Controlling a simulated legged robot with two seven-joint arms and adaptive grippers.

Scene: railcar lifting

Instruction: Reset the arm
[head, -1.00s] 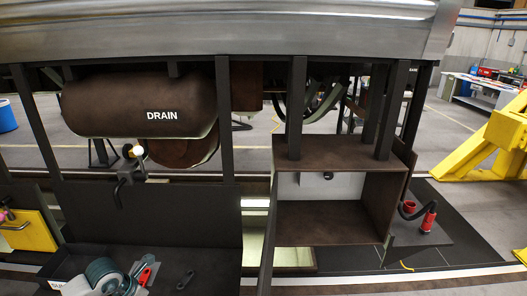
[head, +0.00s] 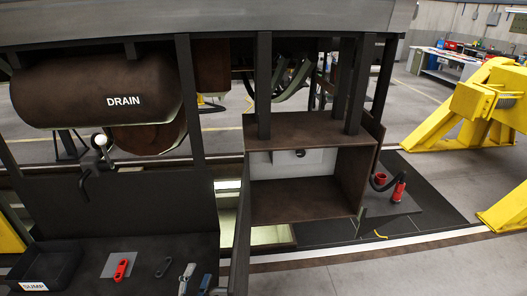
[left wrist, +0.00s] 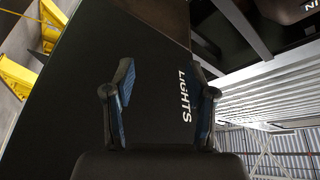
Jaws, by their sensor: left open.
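My left gripper (head: 196,280) shows at the bottom edge of the head view, with only its fingertips in sight. It is in front of the dark shelf, to the right of a red-handled part (head: 121,269) and a dark link (head: 163,267). In the left wrist view my left gripper (left wrist: 160,95) is open, with blue-padded fingers spread apart and nothing between them. Behind the fingers is a dark panel (left wrist: 160,55) marked LIGHTS. My right gripper is not in view.
A black SUMP tray (head: 66,258) stands on the shelf at the lower left. A brown DRAIN tank (head: 70,90) hangs under the railcar. An open brown box (head: 310,195) stands at centre. Yellow stands (head: 470,120) are at right. The floor at lower right is clear.

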